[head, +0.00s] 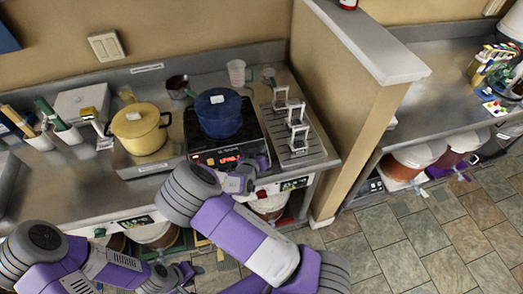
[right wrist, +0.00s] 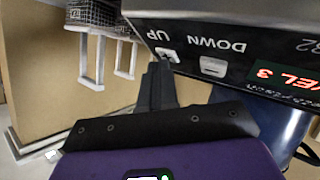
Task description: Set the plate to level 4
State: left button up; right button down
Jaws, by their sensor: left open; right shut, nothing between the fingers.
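The plate (head: 205,161) is a black hot plate on the steel counter, with a blue pot (head: 219,115) on top. Its red display (right wrist: 285,78) reads LEVEL 3 in the right wrist view, where the panel appears upside down. The UP button (right wrist: 167,55) and DOWN button (right wrist: 213,66) sit beside the display. My right gripper (head: 257,164) is shut and empty at the plate's front right corner. In the right wrist view its fingertips (right wrist: 159,70) are right by the UP button; I cannot tell whether they touch it. My left gripper (head: 184,272) is open and empty, low in front of the counter.
A yellow pot (head: 140,128) stands left of the plate. A rack with metal frames (head: 298,137) is to its right. A measuring cup (head: 237,72) stands behind. Buckets (head: 268,204) are under the counter. A partition wall (head: 350,110) bounds the right side; tiled floor there is clear.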

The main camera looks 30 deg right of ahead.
jog(key=shift+s+a+r+p, duration=0.1)
jog(key=shift+s+r+p, duration=0.3)
jog(key=shift+r+p, duration=0.3)
dwell(0.3)
jog(key=shift+w+f+b, duration=0.2)
jog(key=shift+f+b, duration=0.1)
jog(key=shift+f, duration=0.1)
jog(key=shift+w+f+b, duration=0.2)
jog(key=shift+f+b, duration=0.1)
jog(key=shift+f, duration=0.05)
dwell(0.6)
jog(key=shift+r, duration=0.1)
jog(key=shift+s+r+p, duration=0.2)
jog(key=shift+r+p, duration=0.15)
jog(key=shift+p, duration=0.05)
jog(key=shift+s+r, duration=0.2)
jog(key=shift+r, duration=0.1)
